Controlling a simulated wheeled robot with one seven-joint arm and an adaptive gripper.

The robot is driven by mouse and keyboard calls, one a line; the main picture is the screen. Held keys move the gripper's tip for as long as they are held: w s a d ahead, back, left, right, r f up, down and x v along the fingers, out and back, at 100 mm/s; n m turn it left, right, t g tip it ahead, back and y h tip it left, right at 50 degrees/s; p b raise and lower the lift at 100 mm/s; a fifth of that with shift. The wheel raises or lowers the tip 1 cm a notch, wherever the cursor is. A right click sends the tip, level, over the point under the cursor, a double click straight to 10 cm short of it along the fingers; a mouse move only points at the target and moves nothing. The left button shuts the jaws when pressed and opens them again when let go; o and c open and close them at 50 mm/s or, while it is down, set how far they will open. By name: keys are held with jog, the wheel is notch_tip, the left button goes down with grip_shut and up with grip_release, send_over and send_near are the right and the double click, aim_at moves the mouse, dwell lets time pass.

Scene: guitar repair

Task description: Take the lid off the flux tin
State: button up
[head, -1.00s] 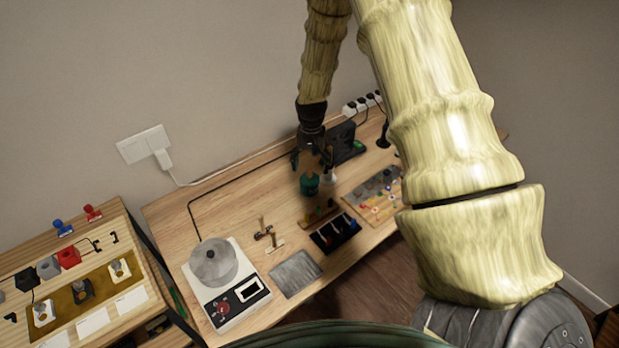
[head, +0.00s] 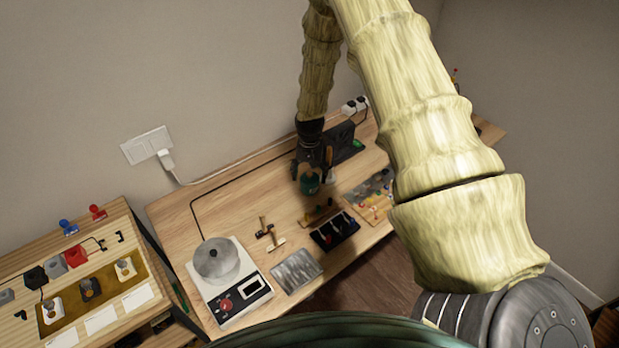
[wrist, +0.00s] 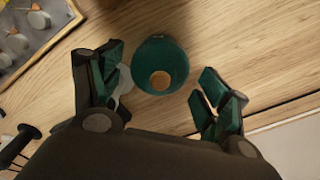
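The flux tin (head: 310,185) looks like a round, dark green tin on the wooden workbench. I cannot make out a seam between lid and body. My gripper (wrist: 160,76) is open, with one green-padded finger to the left of the tin and one to the right. A gap shows on both sides, and nothing is held. In the head view my gripper (head: 311,172) points down over the tin and hides part of it.
A whitish object (wrist: 125,82) stands partly behind the left finger. A parts board (head: 370,196) lies right of the tin. Bare wood lies left of the tin.

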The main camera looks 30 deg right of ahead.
jog(key=c, duration=0.9)
jog(key=shift+c, duration=0.6)
